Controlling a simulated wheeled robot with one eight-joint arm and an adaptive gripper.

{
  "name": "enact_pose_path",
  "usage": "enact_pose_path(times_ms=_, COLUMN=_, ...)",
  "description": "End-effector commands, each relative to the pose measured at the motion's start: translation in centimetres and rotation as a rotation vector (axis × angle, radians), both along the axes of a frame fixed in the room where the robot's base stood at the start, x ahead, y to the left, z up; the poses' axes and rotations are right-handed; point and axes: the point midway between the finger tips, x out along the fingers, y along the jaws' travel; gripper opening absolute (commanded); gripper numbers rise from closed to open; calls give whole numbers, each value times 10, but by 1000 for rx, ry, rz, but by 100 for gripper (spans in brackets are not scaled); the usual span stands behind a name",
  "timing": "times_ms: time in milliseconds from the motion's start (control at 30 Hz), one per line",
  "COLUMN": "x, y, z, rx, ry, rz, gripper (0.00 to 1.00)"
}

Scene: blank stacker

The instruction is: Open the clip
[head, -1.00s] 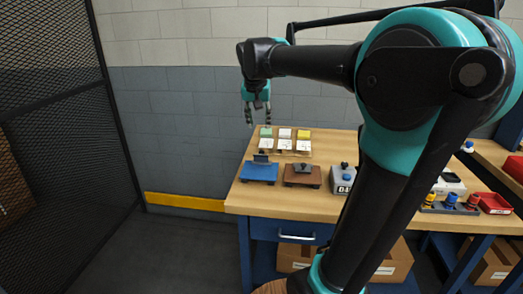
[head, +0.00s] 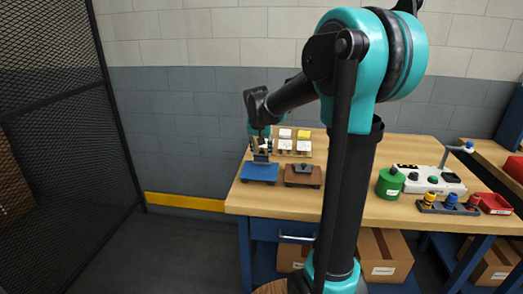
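A blue board (head: 259,174) lies near the table's front left corner, with a small dark upright part (head: 261,157) at its back edge that looks like a clip. A brown board (head: 303,178) with a dark grey piece (head: 303,168) on top lies to its right. I cannot tell for certain which of the two is the clip. My gripper (head: 262,146) points down at the blue board's upright part, just above or behind it. Contact and finger opening are too small to make out.
Small white and yellow blocks (head: 304,134) sit with cards behind the boards. My arm crosses the table's middle. To its right stand a green canister (head: 390,183), a white control box (head: 436,181), a rack of coloured knobs (head: 450,206) and a red tray (head: 494,204).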

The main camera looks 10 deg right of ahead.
Motion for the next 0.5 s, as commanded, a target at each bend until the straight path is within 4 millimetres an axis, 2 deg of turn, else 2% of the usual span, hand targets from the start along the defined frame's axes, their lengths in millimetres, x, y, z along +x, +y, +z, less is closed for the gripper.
enact_pose_path(times_ms=233, x=0, y=0, z=-1, rx=0, ry=0, rz=0, gripper=40)
enact_pose_path(times_ms=500, x=0, y=0, z=0, rx=0, ry=0, rz=0, gripper=6)
